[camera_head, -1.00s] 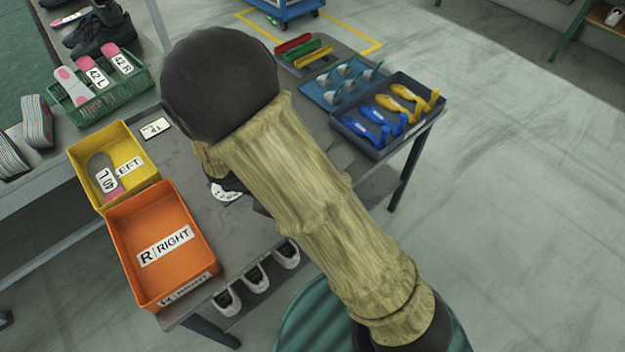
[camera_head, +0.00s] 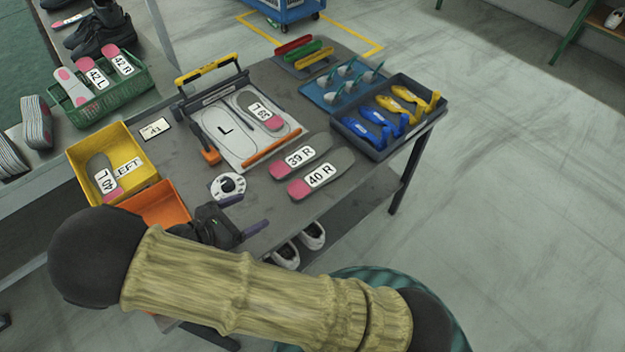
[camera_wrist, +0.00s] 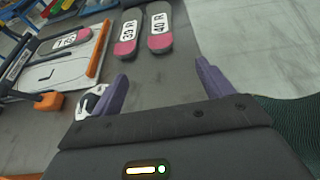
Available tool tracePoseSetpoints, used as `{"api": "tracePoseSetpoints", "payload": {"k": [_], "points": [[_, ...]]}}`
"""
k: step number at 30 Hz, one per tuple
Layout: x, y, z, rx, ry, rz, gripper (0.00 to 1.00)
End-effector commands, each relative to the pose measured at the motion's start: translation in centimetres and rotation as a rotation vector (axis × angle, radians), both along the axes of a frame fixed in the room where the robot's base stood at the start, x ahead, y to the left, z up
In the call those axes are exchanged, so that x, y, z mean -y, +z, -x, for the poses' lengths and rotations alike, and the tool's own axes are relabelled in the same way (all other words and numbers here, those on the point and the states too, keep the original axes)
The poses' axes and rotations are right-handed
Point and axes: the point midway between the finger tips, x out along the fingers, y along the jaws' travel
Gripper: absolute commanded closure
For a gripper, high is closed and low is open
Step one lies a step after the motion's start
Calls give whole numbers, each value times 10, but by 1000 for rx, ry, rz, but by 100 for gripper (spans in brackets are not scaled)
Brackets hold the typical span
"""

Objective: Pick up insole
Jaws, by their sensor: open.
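Two grey insoles with pink heels lie side by side on the grey table: insole 39 R (camera_head: 312,147) and, nearer the front edge, insole 40 R (camera_head: 337,164). Both also show at the top of the wrist view, 39 R (camera_wrist: 126,45) left of 40 R (camera_wrist: 160,43). Insole 39 L (camera_head: 254,103) lies on a white board (camera_head: 228,148). Insole 40 L (camera_head: 100,167) is in the yellow bin. My gripper (camera_head: 253,211) is open and empty, its purple fingers apart, left of the two R insoles. In the wrist view the gripper (camera_wrist: 160,72) points toward them without touching.
A yellow bin (camera_head: 142,177) and a partly hidden orange bin (camera_head: 160,205) stand at the left. A round white object (camera_head: 222,193) sits beside my gripper. A dark tray (camera_head: 362,141) of blue and yellow tools fills the right corner. A green basket (camera_head: 120,98) holds more insoles.

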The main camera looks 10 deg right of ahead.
Motion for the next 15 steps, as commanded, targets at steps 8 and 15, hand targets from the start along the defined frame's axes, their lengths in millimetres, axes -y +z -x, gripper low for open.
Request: {"api": "tracePoseSetpoints", "payload": {"k": [8, 15], "points": [[35, -17, -25, -1, -2, 6, 21], [66, -34, -48, -1, 0, 4, 21]]}}
